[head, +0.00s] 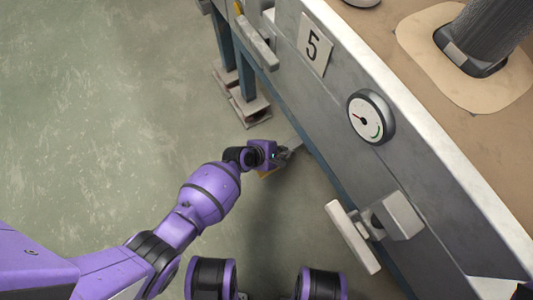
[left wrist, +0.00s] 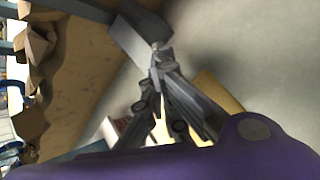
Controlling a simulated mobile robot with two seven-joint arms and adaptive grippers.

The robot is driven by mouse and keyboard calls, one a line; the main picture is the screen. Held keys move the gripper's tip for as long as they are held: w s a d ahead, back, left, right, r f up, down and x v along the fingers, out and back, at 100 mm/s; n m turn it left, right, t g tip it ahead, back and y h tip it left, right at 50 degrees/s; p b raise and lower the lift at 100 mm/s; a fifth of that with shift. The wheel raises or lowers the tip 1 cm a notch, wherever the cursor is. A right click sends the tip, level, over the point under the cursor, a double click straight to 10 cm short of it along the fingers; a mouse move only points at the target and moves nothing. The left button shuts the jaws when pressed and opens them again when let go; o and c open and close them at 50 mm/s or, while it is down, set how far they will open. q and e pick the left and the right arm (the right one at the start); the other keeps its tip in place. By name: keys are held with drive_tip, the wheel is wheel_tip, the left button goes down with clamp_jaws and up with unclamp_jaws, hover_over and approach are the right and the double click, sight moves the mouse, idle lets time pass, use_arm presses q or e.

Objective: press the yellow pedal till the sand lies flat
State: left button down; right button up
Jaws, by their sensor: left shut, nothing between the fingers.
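My left gripper (head: 290,152) is shut and empty, low beside the grey wall of the sand bed. A small yellow piece, likely the yellow pedal (head: 267,174), shows just below it, mostly hidden by the gripper. In the left wrist view the shut fingers (left wrist: 160,54) meet beside a grey block, and a yellow plate (left wrist: 220,92) lies behind the fingers at right. I cannot tell whether the gripper touches the pedal. The brown sand (head: 385,40) fills the bed at upper right; its flatness is hard to judge. My right gripper is out of view.
A round gauge (head: 371,116) on the wall has a red needle pointing left and a green band at lower right. A grey handle (head: 352,237) juts out at lower right. The green floor at left is clear.

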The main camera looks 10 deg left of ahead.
use_arm(q)
drive_tip(key=shift+w+a+f+b, duration=0.1)
drive_tip(key=shift+a+f+b, duration=0.05)
drive_tip(key=shift+f+b, duration=0.85)
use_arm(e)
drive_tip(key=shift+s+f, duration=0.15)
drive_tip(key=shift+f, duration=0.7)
use_arm(q)
drive_tip(key=shift+f, duration=0.1)
idle(0.6)
drive_tip(key=shift+w+d+r+p, duration=0.1)
drive_tip(key=shift+d+r+p, duration=0.05)
drive_tip(key=shift+r+p, duration=1.35)
drive_tip(key=shift+w+d+r+p, duration=0.1)
drive_tip(key=shift+r+p, duration=1.25)
drive_tip(key=shift+r, duration=0.25)
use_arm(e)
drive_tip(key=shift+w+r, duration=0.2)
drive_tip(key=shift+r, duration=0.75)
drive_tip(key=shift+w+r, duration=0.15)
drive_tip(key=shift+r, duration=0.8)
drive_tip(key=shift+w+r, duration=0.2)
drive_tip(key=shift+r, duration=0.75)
